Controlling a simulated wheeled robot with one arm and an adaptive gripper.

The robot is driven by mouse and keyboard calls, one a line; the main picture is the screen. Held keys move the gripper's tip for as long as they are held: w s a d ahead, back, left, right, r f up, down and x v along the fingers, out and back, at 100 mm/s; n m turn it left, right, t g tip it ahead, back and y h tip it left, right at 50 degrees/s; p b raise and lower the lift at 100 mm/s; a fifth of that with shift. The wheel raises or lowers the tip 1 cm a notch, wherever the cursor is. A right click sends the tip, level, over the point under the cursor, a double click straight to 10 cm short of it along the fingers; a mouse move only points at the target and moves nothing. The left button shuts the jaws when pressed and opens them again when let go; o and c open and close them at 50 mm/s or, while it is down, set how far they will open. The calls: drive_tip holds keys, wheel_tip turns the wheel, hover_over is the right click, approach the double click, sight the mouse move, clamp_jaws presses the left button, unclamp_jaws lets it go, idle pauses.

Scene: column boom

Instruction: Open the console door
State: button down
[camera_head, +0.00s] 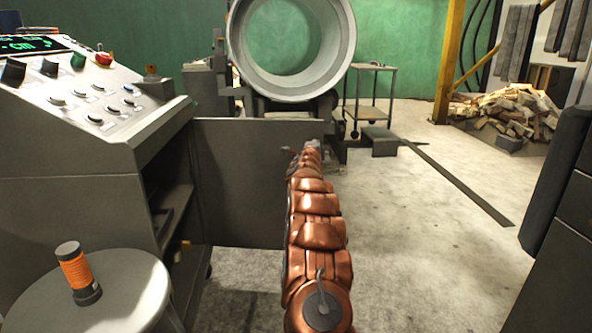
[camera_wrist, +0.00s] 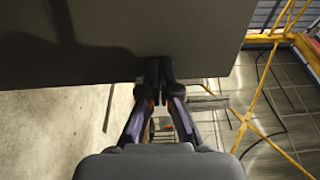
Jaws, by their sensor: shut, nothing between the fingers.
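The grey console (camera_head: 75,160) with its sloped button panel stands at the left in the head view. Its door (camera_head: 240,180) is swung out to the right of the cabinet, and the dark inside with shelves shows. My gripper (camera_wrist: 158,72) is shut and empty in the wrist view, its fingertips overlapping the lower edge of the dark door panel (camera_wrist: 90,45). I cannot tell whether they touch it. In the head view my gripper (camera_head: 311,147) is small and partly hidden by my copper arm, near the door's free edge.
A round stool (camera_head: 120,290) with an orange-banded cylinder (camera_head: 77,272) stands at the front left. A large metal ring (camera_head: 291,45) and a small trolley (camera_head: 370,95) are behind. A dark cabinet (camera_head: 562,225) is at the right. The floor between is mostly clear.

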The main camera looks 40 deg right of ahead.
drive_tip(key=w+d+n+t+y+b, duration=0.1)
drive_tip(key=w+d+n+t+y, duration=0.1)
drive_tip(key=d, duration=0.1)
drive_tip(key=shift+w+d+f+b, duration=0.1)
drive_tip(key=shift+d+b, duration=0.05)
drive_tip(key=shift+b, duration=0.25)
drive_tip(key=shift+n+t, duration=0.3)
idle(0.7)
